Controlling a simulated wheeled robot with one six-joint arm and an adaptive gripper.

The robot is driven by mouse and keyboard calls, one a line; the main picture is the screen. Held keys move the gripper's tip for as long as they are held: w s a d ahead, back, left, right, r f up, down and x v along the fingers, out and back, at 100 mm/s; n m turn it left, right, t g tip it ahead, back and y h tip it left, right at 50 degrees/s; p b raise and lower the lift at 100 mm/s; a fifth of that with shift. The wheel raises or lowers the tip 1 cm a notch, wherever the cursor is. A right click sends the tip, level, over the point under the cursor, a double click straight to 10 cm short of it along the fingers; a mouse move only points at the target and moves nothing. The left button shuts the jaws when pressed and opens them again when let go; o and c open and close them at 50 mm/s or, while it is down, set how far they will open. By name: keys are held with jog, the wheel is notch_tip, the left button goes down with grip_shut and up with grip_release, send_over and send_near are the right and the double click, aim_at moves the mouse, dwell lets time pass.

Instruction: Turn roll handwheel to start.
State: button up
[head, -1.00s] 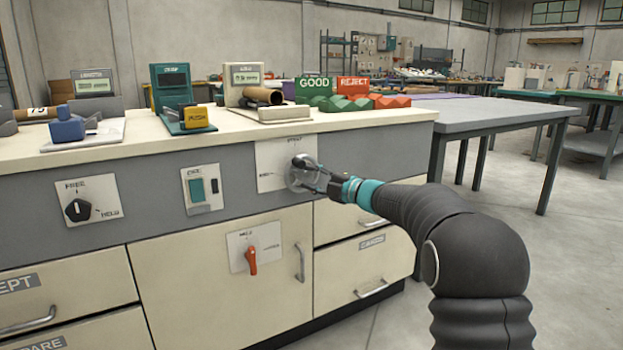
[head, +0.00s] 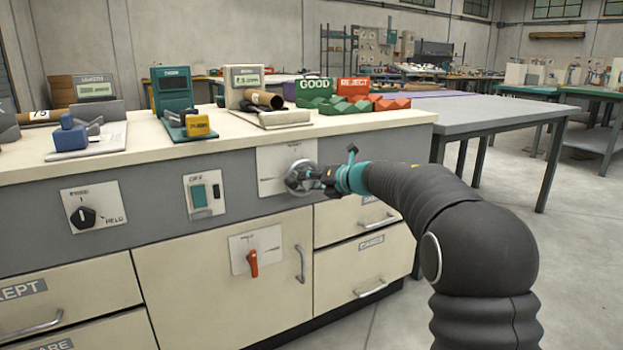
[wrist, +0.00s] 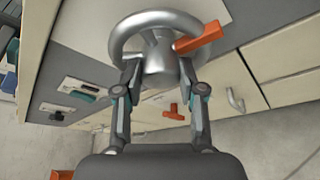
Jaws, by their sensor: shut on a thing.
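The roll handwheel (head: 296,178) is a round grey metal wheel on a white plate (head: 268,158) on the cabinet's grey front panel. In the wrist view the handwheel (wrist: 122,30) shows its rim, its rounded hub and an orange piece (wrist: 201,38) pointing to the right. My gripper (head: 318,177) reaches the wheel from the right in the head view. In the wrist view my gripper (wrist: 161,72) has a finger on each side of the hub and is shut on it. The fingers and wrist hide part of the wheel and plate in the head view; the plate's marks are unreadable.
A black FREE/HELD knob (head: 84,216) and a green switch (head: 203,193) are left of the wheel. Devices and GOOD and REJECT bins (head: 322,92) stand on the top.

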jog(key=n+h, duration=0.1)
jog(key=n, duration=0.1)
jog(key=n+t+h, duration=0.1)
jog(key=n, duration=0.1)
jog(key=n+t+h, duration=0.1)
jog(key=n, duration=0.1)
jog(key=shift+s+a+h, duration=0.2)
jog(key=shift+a+h, duration=0.15)
jog(key=shift+h, duration=0.05)
jog(key=n+b, duration=0.1)
jog(key=n+t+h+b, duration=0.1)
jog(key=n, duration=0.1)
jog(key=n+t+h+b, duration=0.1)
jog(key=shift+s+a+f+n, duration=0.1)
jog(key=shift+f+n, duration=0.2)
jog(key=shift+n+t+h+b, duration=0.4)
jog(key=shift+n+h+b, duration=0.15)
jog(key=shift+n, duration=0.75)
jog(key=o, duration=1.1)
jog(key=shift+o, duration=0.2)
jog(key=shift+r, duration=0.1)
jog(key=shift+r, duration=0.1)
